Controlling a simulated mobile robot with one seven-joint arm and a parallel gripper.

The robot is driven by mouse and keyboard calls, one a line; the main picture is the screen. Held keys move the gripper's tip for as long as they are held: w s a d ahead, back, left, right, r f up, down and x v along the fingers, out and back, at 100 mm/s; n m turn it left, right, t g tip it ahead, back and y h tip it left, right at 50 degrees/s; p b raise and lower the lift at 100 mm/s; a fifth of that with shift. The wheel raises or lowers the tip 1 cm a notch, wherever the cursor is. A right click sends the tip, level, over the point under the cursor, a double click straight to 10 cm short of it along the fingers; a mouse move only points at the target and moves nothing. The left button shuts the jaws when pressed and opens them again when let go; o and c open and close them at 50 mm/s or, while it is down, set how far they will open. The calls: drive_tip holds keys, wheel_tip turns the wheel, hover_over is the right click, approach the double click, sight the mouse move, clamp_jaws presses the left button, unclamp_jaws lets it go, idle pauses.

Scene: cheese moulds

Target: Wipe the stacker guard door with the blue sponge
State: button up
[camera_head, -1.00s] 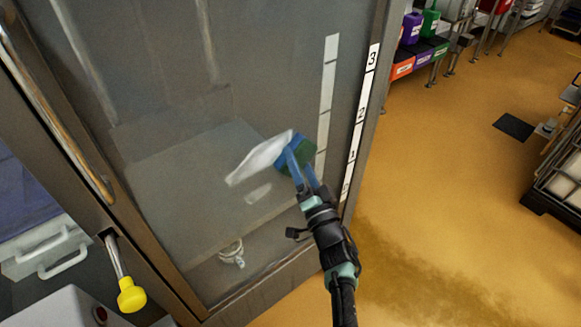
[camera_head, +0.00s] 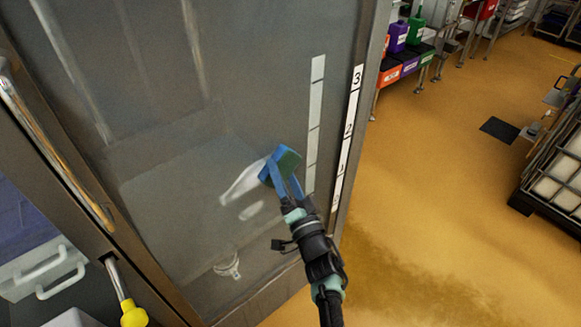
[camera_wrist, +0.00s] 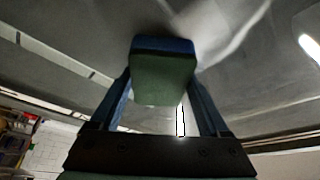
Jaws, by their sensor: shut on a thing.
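My gripper (camera_head: 284,184) is shut on a blue sponge (camera_head: 268,170) with a green side. In the wrist view the sponge (camera_wrist: 163,75) sits between the two blue fingers, its green side toward the camera. The stacker guard door (camera_head: 170,130) is a large grey see-through panel in a metal frame. The sponge is at the lower right part of the panel; whether it touches the surface is hard to tell. A whitish streak (camera_head: 240,187) shows on the panel just left of the sponge.
A strip numbered 1 to 3 (camera_head: 348,130) runs down the door's right frame. A yellow-knobbed lever (camera_head: 133,313) stands at the lower left. Coloured containers (camera_head: 400,40) are on a rack at the back. A crate (camera_head: 555,190) stands at the right. The ochre floor between is open.

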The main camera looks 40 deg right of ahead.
sight(220, 194)
drive_tip(key=shift+a+f+p, duration=0.15)
drive_tip(key=shift+a+p, duration=0.4)
drive_tip(key=shift+a, duration=4.3)
drive_tip(key=shift+s+a+b, duration=0.15)
drive_tip(key=shift+a+b, duration=0.1)
drive_tip(key=shift+a, duration=1.2)
drive_tip(key=shift+s+a+b, duration=0.1)
drive_tip(key=shift+a+b, duration=0.15)
drive_tip(key=shift+a, duration=1.15)
drive_tip(key=shift+d, duration=0.1)
drive_tip(key=shift+s+p, duration=0.3)
drive_tip(key=shift+s, duration=0.2)
drive_tip(key=shift+s+d+p, duration=0.15)
drive_tip(key=shift+s+p, duration=0.9)
drive_tip(key=shift+s, duration=1.5)
